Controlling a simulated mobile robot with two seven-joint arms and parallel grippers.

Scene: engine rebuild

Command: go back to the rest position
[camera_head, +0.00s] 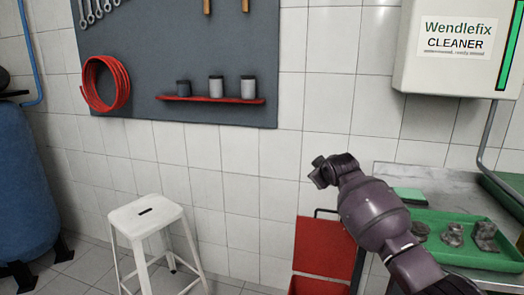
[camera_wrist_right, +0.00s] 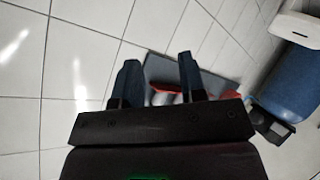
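My right arm comes in from the lower right in the head view and is raised in front of the tiled wall. Its dark far end is in view there, but I cannot make out the fingers. In the right wrist view my right gripper (camera_wrist_right: 156,72) has its two dark fingers apart, with nothing held between them. Behind them I see wall tiles and part of the grey board. My left arm and left gripper are in neither view.
A steel table (camera_head: 438,178) with a green tray (camera_head: 455,258) of metal parts is beside my right arm. A red toolbox (camera_head: 325,247), a white stool (camera_head: 146,216) and a blue tank (camera_head: 28,190) stand leftward. A cleaner unit (camera_head: 448,75) hangs upper right.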

